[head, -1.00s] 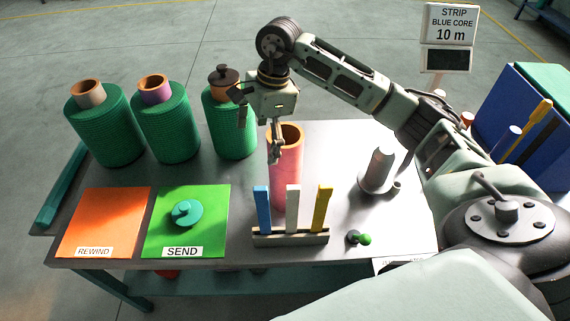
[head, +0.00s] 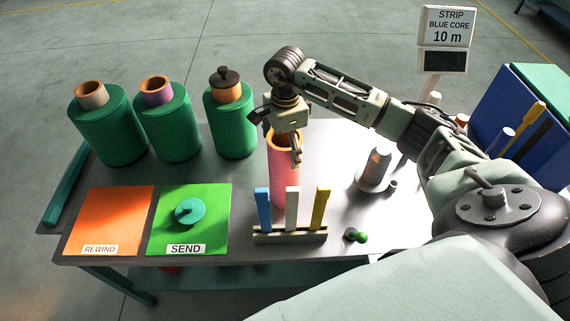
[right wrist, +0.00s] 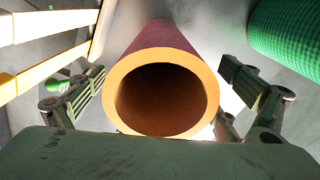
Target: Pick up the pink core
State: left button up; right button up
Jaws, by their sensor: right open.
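The pink core (head: 284,178) is a hollow tube with an orange-brown rim, standing upright on the table behind the rack of coloured sticks. My right gripper (head: 286,143) is at the top of the core in the head view, pointing down. In the right wrist view the core (right wrist: 163,42) shows end-on, its open mouth towards the camera. The open fingers of the right gripper (right wrist: 165,80) lie on either side of it, with gaps visible. My left gripper is not in view.
Green netting rolls (head: 171,128) stand at the back left. A rack (head: 290,237) with blue, white and yellow sticks is in front of the core. Orange (head: 105,220) and green (head: 215,205) mats lie left. A spindle on a base (head: 374,178) stands right. A blue bin (head: 500,95) is farther right.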

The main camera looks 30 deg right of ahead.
jog(key=shift+c, duration=0.4)
jog(key=c, duration=2)
